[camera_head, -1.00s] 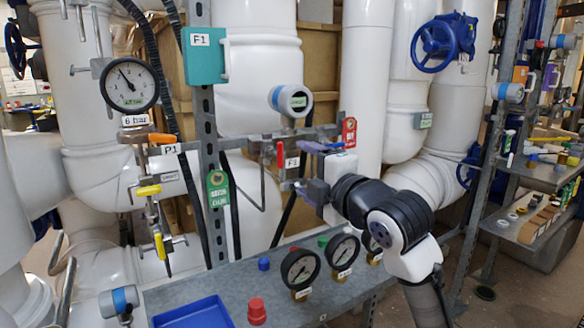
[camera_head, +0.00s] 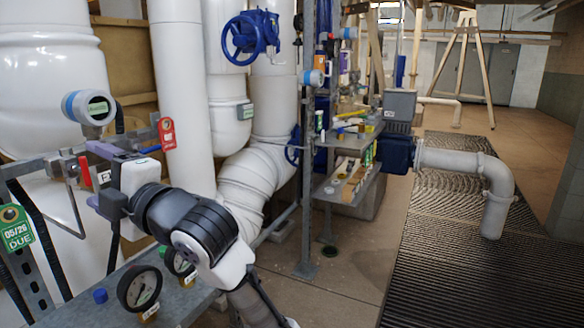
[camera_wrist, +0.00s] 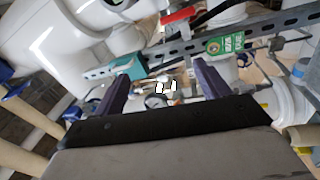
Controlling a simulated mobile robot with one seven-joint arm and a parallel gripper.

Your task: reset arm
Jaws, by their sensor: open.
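My gripper (camera_head: 100,178) is at the left of the head view, at the end of my bent arm, in front of the pipe manifold (camera_head: 35,163). Its purple fingers are apart with nothing seen between them. In the wrist view my gripper (camera_wrist: 160,70) shows two spread fingers pointing at the metal rail, with a red handle (camera_wrist: 178,16) beyond. A red tag (camera_head: 167,134) hangs close by, just right of the fingers in the head view. Whether the fingers touch the manifold I cannot tell.
Black-rimmed gauges (camera_head: 139,288) stand on a grey shelf (camera_head: 75,315) below my arm. Large white pipes (camera_head: 182,80) and a blue handwheel (camera_head: 250,36) are behind. A stocked rack (camera_head: 345,140) is to the right. Open floor and a ribbed mat (camera_head: 450,260) lie farther right.

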